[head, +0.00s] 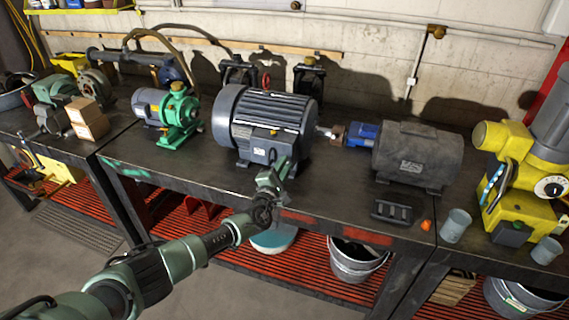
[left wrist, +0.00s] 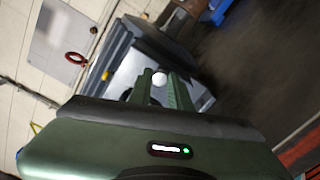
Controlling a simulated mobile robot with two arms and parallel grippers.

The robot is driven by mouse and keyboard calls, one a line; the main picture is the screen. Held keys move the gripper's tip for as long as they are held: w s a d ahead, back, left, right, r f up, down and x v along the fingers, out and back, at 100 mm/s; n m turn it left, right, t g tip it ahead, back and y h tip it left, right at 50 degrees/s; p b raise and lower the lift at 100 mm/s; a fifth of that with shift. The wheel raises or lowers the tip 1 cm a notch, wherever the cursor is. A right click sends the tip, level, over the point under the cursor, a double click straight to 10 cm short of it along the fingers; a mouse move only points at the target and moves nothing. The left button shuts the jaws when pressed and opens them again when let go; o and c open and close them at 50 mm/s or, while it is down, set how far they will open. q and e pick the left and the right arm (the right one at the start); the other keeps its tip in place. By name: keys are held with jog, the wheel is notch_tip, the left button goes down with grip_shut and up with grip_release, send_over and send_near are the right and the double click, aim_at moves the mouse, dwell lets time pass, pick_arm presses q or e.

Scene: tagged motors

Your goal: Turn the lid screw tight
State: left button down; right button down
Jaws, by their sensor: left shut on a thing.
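A large dark grey motor (head: 265,110) stands on the bench, with a grey terminal box (head: 252,143) on its front. In the left wrist view the box's pale lid (left wrist: 128,75) lies ahead of my fingers. My left gripper (head: 281,168) is at the front of this box. It also shows in the left wrist view (left wrist: 158,88), its two green fingers shut on a small round white screw head (left wrist: 158,79). The screw's lower part and its thread are hidden. In the head view I cannot make out the screw. My right gripper is in neither view.
A green pump (head: 181,115) stands left of the motor, and a blue coupling (head: 361,134) with a black motor (head: 417,155) to its right. A red lifting ring (left wrist: 75,58) is on the motor. The bench front (head: 205,165) left of my gripper is bare.

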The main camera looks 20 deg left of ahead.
pick_arm(q)
jog(key=shift+s+d+f+m+p, duration=0.1)
jog(key=shift+f+m+p, duration=0.15)
jog(key=shift+m, duration=0.35)
jog(key=shift+s+f+m+p, duration=0.1)
jog(key=shift+f+m+p, duration=0.1)
jog(key=shift+m, duration=0.4)
jog(key=c, duration=1.3)
grip_release()
jog(key=shift+r, duration=0.35)
jog(key=shift+s, duration=0.1)
jog(key=s+p, duration=0.1)
jog(key=s, duration=0.6)
jog(key=shift+s+a, duration=0.2)
jog(key=shift+s, duration=0.2)
